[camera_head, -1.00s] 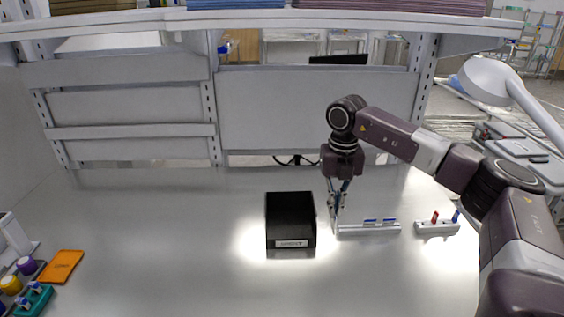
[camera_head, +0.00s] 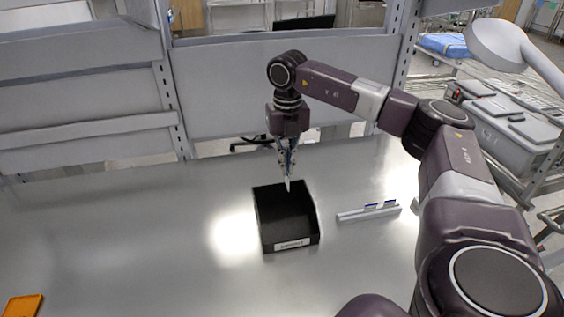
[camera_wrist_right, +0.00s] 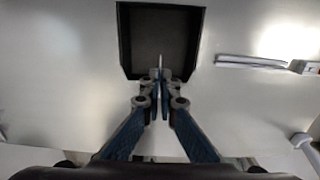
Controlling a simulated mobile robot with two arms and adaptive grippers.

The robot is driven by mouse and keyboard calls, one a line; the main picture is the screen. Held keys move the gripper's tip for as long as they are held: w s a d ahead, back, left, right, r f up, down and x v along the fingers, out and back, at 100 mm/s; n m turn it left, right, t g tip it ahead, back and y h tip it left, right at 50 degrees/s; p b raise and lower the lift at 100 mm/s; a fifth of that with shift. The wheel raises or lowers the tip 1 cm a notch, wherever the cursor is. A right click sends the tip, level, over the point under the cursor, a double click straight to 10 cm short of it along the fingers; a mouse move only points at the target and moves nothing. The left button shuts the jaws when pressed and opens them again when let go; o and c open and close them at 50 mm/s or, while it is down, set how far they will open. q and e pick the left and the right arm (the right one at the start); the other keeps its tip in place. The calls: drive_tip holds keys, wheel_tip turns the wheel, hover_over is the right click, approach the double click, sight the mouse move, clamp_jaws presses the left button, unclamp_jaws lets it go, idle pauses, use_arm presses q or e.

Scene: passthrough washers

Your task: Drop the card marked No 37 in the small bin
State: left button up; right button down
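The small black bin (camera_head: 286,238), an open box with a white label on its front, stands on the shiny table; it also shows in the right wrist view (camera_wrist_right: 125,45). My right gripper (camera_head: 288,176) is above the bin's back part, pointing down. Its fingers are closed together on a thin, pale card (camera_head: 288,185), seen nearly edge-on in the right wrist view (camera_wrist_right: 160,62), over the bin's opening near its rim. The card's marking cannot be read. My left gripper is not in view.
A pale card rack (camera_head: 350,215) with blue-edged cards lies on the table right of the bin. An orange flat item (camera_head: 22,305) lies at the lower left. Grey panels (camera_head: 245,88) stand behind the table. The table left of the bin is clear.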

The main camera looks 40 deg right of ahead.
drive_tip(key=shift+w+d+f+b, duration=0.1)
drive_tip(key=shift+f+b, duration=0.2)
drive_tip(key=shift+f, duration=0.3)
drive_tip(key=shift+w+d+f+b, duration=0.1)
drive_tip(key=shift+f+b, duration=0.2)
drive_tip(key=shift+f, duration=0.25)
drive_tip(key=f+b, duration=0.2)
drive_tip(key=f, duration=0.1)
drive_tip(key=f+b, duration=0.1)
drive_tip(key=shift+w+a+f, duration=0.15)
drive_tip(key=shift+w+f, duration=0.1)
drive_tip(key=shift+f, duration=0.05)
drive_tip(key=c, duration=2.3)
unclamp_jaws()
drive_tip(key=shift+o, duration=1.1)
drive_tip(key=o, duration=0.5)
drive_tip(key=shift+c, duration=0.2)
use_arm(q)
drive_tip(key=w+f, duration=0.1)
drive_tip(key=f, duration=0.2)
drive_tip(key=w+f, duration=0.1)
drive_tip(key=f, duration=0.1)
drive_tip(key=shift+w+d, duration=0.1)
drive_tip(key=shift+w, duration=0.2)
